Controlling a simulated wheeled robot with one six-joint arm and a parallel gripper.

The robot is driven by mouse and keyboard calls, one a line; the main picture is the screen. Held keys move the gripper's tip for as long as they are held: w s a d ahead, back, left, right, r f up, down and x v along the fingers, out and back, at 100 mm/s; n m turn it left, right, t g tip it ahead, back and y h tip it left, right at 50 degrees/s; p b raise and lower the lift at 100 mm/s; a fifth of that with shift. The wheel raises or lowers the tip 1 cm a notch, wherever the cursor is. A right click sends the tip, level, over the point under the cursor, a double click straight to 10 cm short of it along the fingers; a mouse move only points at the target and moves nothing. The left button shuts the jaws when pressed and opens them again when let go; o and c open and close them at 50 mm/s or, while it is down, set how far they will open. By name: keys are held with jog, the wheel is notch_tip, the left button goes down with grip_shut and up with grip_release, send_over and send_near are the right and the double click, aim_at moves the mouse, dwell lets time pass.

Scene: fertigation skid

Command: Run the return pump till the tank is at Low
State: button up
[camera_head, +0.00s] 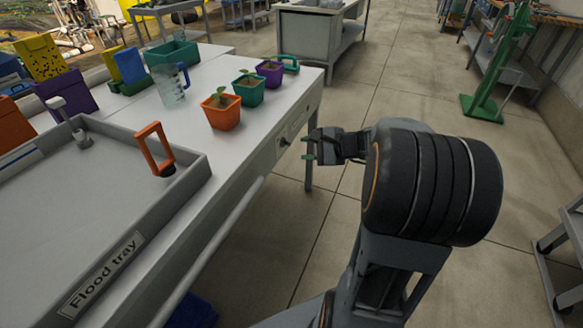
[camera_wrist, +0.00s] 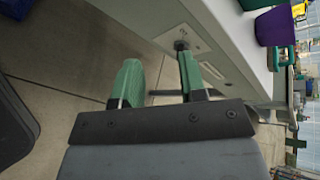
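A dark knob (camera_head: 284,142) sits on a pale panel on the bench's side face. It also shows in the wrist view (camera_wrist: 181,44), just past the right fingertip. My gripper (camera_head: 308,148) is beside this panel, with its green fingers apart and nothing between them. In the wrist view my gripper (camera_wrist: 158,65) is open, and floor shows between the fingers. I cannot tell whether finger and knob touch. The panel's markings are too small to read. I cannot make out the tank, its level or the pump.
A grey flood tray (camera_head: 65,215) with an orange handle (camera_head: 155,150) stands on the bench. Potted seedlings in orange (camera_head: 221,112), green (camera_head: 249,90) and purple (camera_head: 269,73) pots and a clear jug (camera_head: 172,88) stand behind. A rail (camera_head: 215,250) runs along the bench side. Floor to the right is mostly clear.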

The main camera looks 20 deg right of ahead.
aim_at(289, 144)
jog(key=w+d+f+m+t+h+b, duration=0.1)
jog(key=w+d+f+m+t+b, duration=0.1)
jog(key=d+f+m+t+b, duration=0.3)
jog(key=shift+n+g, duration=0.6)
jog(key=shift+g, duration=0.3)
jog(key=x, duration=0.4)
jog(key=d+b+x, duration=0.1)
jog(key=x, duration=0.3)
jog(key=b+x, duration=0.1)
jog(key=x, duration=0.4)
jog(key=shift+w+d+f, duration=0.2)
jog(key=shift+w+f, duration=0.05)
grip_shut()
